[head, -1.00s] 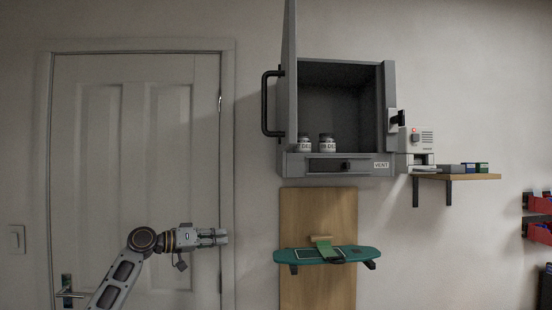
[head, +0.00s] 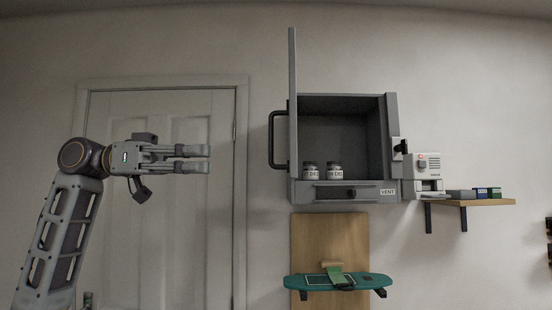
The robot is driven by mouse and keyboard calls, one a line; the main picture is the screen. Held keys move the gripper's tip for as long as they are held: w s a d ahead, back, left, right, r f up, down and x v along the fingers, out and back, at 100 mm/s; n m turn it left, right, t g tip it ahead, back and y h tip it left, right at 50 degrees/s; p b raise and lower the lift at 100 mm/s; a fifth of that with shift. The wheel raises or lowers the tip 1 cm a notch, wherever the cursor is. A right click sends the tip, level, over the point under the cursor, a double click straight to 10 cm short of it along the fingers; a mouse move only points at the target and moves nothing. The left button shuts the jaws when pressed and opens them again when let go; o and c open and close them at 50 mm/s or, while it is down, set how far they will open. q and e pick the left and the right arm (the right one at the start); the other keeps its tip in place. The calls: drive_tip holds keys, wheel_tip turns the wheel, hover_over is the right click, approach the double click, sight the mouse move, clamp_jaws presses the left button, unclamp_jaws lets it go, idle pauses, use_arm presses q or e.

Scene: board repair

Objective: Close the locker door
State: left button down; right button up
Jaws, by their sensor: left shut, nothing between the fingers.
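The grey locker (head: 394,150) hangs on the wall right of centre. Its door (head: 292,110) stands open, swung out at the left side and seen nearly edge-on. A black bar handle (head: 272,140) is on the door's left face. Two labelled jars (head: 311,171) stand inside on the locker floor. My left gripper (head: 209,158) is shut and empty, pointing right, to the left of the handle with a clear gap in the picture. It is at about the handle's lower height. My right gripper is not in view.
Below the locker is a wooden panel (head: 330,240) with a teal shelf (head: 300,283) holding a green item. At right, a white device (head: 428,175) stands by a wooden shelf (head: 490,202) with small boxes. A white room door (head: 190,240) is behind my left arm.

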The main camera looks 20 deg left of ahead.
use_arm(q)
drive_tip(key=shift+w+a, duration=0.15)
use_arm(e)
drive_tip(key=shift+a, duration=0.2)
use_arm(q)
drive_tip(key=p+x, duration=0.3)
drive_tip(key=x, duration=1.1)
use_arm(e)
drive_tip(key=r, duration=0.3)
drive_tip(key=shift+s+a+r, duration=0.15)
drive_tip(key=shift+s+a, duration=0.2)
use_arm(q)
drive_tip(key=shift+d, duration=0.25)
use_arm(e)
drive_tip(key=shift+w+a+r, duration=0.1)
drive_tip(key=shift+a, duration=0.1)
